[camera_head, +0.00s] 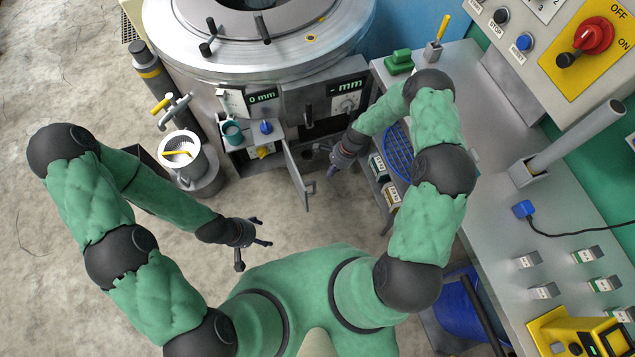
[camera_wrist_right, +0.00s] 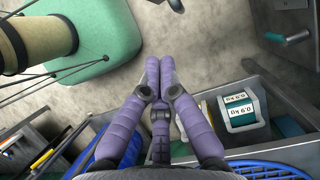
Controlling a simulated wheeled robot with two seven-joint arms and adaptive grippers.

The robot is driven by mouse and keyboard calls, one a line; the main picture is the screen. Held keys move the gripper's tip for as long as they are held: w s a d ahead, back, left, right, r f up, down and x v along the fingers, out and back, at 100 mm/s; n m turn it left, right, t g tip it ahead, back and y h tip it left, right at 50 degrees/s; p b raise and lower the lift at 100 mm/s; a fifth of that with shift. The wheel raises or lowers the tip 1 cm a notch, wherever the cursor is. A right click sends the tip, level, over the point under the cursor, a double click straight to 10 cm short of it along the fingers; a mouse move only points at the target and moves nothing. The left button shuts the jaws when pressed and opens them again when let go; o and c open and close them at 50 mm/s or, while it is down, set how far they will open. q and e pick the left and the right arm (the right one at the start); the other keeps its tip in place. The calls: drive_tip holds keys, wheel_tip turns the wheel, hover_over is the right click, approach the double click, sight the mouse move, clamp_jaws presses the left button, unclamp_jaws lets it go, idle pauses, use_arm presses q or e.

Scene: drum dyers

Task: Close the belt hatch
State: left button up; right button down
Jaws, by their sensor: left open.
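The belt hatch (camera_head: 298,180) is a narrow grey door on the lower front of the big steel drum machine (camera_head: 270,70). It stands swung open toward me, with a small handle near its free edge. My right gripper (camera_head: 332,171) is just right of the door, low in front of the machine, and looks apart from it. In the right wrist view its purple fingers (camera_wrist_right: 160,72) are together with nothing visible between them. My left gripper (camera_head: 254,246) is open and empty over the floor, left of and nearer me than the hatch.
A workbench (camera_head: 500,190) runs along the right, with a blue rack (camera_head: 398,152) and boxes beside my right forearm. A white bucket (camera_head: 182,150) and dark cylinder (camera_head: 150,70) stand left of the machine. Floor (camera_head: 270,212) before the hatch is clear.

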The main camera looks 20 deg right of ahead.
drive_tip(key=a+f+b, duration=0.3)
drive_tip(key=a+f, duration=0.4)
drive_tip(key=f, duration=0.1)
drive_tip(key=shift+s+a+f+b, duration=0.3)
drive_tip(key=shift+s+f+b, duration=0.05)
drive_tip(key=shift+s+f, duration=0.05)
